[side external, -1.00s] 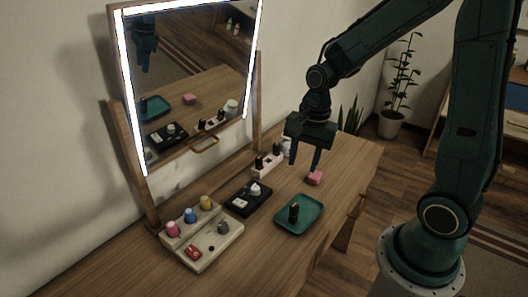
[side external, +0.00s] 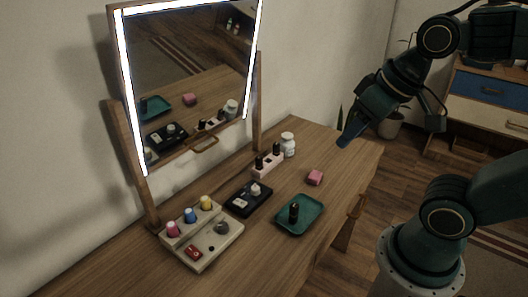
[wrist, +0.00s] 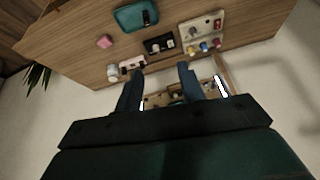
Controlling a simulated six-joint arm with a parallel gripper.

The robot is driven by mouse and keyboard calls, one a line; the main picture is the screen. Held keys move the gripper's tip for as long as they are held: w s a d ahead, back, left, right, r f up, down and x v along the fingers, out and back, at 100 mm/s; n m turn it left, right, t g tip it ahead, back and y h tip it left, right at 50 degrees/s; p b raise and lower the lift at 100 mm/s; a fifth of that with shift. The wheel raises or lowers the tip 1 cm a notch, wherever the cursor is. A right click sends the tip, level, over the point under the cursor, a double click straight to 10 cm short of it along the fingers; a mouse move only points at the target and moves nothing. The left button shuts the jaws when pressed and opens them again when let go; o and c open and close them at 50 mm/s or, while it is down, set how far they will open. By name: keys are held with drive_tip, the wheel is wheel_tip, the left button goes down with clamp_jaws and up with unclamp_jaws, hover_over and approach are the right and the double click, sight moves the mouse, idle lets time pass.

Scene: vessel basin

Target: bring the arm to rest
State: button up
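My gripper (side external: 392,128) is up in the air past the right edge of the wooden table, well clear of everything on it. In the wrist view my gripper (wrist: 158,82) shows its two fingers spread apart with nothing held between them. The table's objects appear beyond the fingertips in that view. A pink block (side external: 315,177) lies on the table near the right edge.
A lit mirror (side external: 190,75) stands at the back. A beige board (side external: 222,242) with coloured knobs, a black tray (side external: 262,207), a pale rack (side external: 266,171) and a white jar (side external: 288,144) are on the table. A plant (side external: 390,124) and a drawer cabinet (side external: 490,95) stand behind my arm.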

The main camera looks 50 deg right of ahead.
drive_tip(key=shift+s+a+r+n, duration=0.1)
drive_tip(key=shift+s+r+n, duration=0.15)
drive_tip(key=shift+s+n, duration=0.4)
